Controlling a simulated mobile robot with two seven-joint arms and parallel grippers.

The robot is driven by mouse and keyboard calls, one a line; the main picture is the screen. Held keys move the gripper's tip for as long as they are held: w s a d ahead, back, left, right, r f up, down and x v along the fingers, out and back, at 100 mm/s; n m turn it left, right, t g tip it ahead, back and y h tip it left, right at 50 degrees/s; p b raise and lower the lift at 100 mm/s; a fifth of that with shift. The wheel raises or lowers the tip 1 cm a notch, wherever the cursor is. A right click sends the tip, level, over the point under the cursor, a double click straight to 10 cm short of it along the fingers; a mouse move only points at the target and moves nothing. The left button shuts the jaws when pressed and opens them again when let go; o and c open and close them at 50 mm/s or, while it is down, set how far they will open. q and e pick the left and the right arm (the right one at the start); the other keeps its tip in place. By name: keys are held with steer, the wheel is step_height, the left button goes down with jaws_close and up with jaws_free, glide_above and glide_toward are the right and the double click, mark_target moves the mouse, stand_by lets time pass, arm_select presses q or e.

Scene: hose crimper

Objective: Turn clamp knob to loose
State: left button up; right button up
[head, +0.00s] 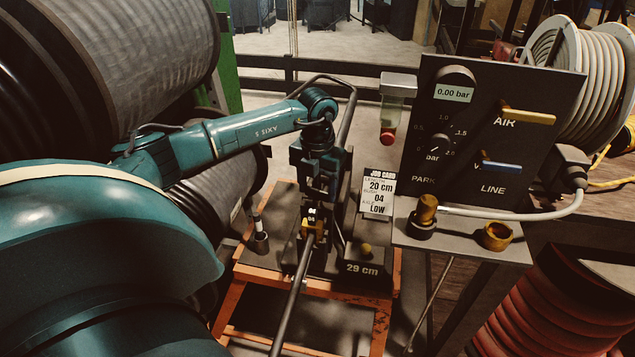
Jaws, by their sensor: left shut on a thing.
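My left gripper (316,192) points down over the dark crimping bench fixture in the head view. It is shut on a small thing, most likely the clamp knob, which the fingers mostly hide. Its turned position cannot be read. Just below is a yellow block (308,228) with a black tag reading 04. A grey hose or rod (290,310) runs from there toward the lower edge. My right gripper is not in view.
The fixture stands on an orange-framed cart (228,290). A job card (379,193) stands behind it. To the right are a dark control panel (485,135) reading 0.00 bar and a shelf with brass fittings (497,235). Hose reels (130,60) crowd the left.

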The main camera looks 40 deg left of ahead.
mark_target(317, 191)
arm_select(q)
steer(key=shift+n+p, duration=0.3)
steer(key=shift+n, duration=1)
steer(key=o, duration=1)
step_height(317, 191, up, 13)
steer(key=shift+r, duration=0.1)
